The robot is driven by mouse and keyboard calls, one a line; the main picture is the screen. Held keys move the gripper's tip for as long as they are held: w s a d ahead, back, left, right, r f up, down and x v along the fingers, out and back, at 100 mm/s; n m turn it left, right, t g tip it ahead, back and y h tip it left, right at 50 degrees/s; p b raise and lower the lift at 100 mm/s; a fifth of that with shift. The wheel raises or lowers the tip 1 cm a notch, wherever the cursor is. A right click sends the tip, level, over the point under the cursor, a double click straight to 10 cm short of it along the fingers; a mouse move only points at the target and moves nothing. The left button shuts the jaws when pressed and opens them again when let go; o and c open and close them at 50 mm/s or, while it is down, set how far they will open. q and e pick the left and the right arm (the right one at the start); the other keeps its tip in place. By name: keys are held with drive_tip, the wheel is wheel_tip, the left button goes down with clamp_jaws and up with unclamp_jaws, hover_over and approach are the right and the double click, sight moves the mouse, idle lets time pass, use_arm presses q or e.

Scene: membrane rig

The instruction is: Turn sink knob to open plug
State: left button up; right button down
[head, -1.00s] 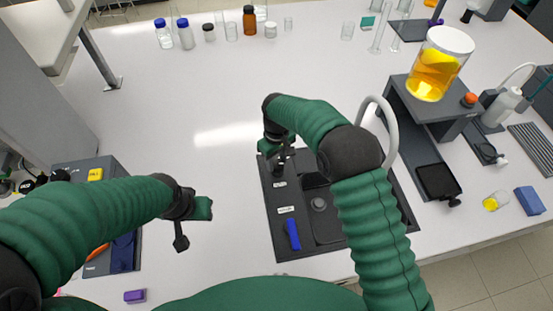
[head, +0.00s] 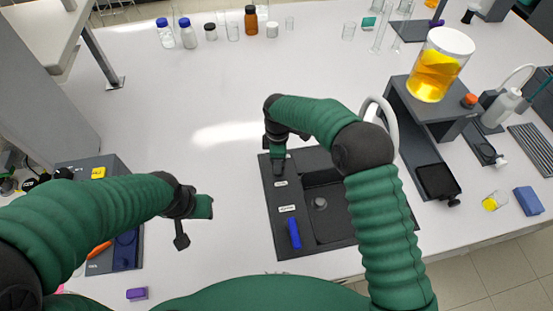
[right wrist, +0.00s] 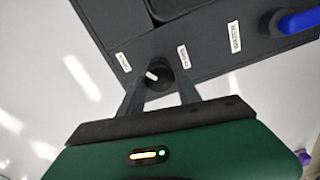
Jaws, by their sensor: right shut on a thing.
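The dark sink (head: 330,232) is set in the bench at the centre right of the head view. Its round black knob (right wrist: 158,75), with a white mark, shows in the right wrist view at one end of the panel. My right gripper (right wrist: 160,84) is shut on this knob, a finger on each side. In the head view my right gripper (head: 278,163) covers the knob. The plug (head: 320,203) is a small grey disc in the basin; its state is unclear. My left gripper (head: 192,222) hangs over the bench to the left, apart from the sink; its opening is unclear.
A blue lever (head: 294,233) lies on the same panel, and a curved pale faucet (head: 383,110) rises behind the basin. A grey stand (head: 435,120) with a yellow-filled vessel (head: 436,68) is at right. The bench between my arms is clear.

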drive_tip(key=shift+d+n, duration=0.25)
drive_tip(key=shift+n, duration=0.75)
drive_tip(key=c, duration=1.1)
unclamp_jaws()
drive_tip(key=shift+o, duration=1.2)
drive_tip(key=shift+w, duration=0.1)
drive_tip(key=shift+d, duration=0.1)
wheel_tip(320, 180, up, 17)
drive_tip(key=b, duration=0.1)
drive_tip(key=shift+f+b, duration=0.15)
drive_tip(key=shift+b, duration=0.25)
